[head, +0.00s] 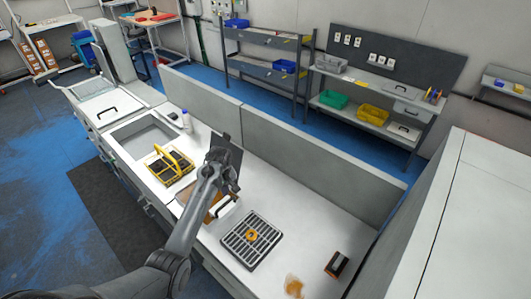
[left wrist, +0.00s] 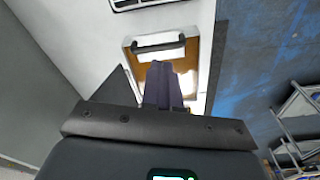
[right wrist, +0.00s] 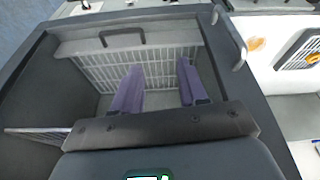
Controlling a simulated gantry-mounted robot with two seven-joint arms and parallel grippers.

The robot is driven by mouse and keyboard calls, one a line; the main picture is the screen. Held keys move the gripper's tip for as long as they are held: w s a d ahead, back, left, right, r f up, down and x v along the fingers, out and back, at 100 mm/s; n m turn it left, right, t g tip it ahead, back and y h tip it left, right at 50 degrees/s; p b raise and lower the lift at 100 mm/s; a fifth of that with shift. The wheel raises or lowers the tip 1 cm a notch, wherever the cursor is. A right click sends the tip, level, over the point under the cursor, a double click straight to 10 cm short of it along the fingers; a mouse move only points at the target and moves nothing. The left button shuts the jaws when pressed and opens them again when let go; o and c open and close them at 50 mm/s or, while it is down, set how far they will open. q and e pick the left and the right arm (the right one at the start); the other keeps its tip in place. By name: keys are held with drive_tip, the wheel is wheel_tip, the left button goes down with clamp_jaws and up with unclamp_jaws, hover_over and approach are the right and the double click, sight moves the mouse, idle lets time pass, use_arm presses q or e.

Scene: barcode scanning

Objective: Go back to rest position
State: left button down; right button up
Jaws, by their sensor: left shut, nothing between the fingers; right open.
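My left gripper (head: 222,172) is in the head view above the white counter, its arm coming in from the lower left. In the left wrist view its purple fingers (left wrist: 160,66) are together with nothing between them. My right gripper (right wrist: 158,72) shows only in the right wrist view. Its two purple fingers are spread apart and empty, over a grey bin (right wrist: 215,55) with a white wire grid inside.
A black grate (head: 262,250) with an orange ring lies right of my left arm. A yellow-black basket (head: 158,171) and a white bottle (head: 186,121) stand further back. A small dark box (head: 337,264) is at the right. A grey partition (head: 300,145) runs along the counter's back.

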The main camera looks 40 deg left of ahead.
use_arm(q)
drive_tip(key=s+d+f+g, duration=0.3)
drive_tip(key=s+f, duration=0.7)
drive_tip(key=s+d+f+m+y, duration=0.1)
drive_tip(key=s+d+f+m, duration=0.35)
drive_tip(key=s+d, duration=0.55)
drive_tip(key=s+d+r+m+t, duration=0.1)
drive_tip(key=s+d+r+m, duration=0.2)
drive_tip(key=d, duration=0.4)
drive_tip(key=s+d+r+m+t, duration=0.1)
drive_tip(key=s+d+r+m, duration=0.25)
drive_tip(key=d, duration=0.35)
drive_tip(key=w+d+r+m+t+h, duration=0.1)
drive_tip(key=w+d+r+m+t, duration=0.1)
drive_tip(key=r, duration=0.3)
drive_tip(key=w+d+r+m+t+h, duration=0.1)
drive_tip(key=w+d+r+m+t, duration=0.1)
drive_tip(key=d+r, duration=0.3)
drive_tip(key=shift+w+r+m, duration=0.15)
drive_tip(key=shift+r+m, duration=0.6)
drive_tip(key=shift+m, duration=0.05)
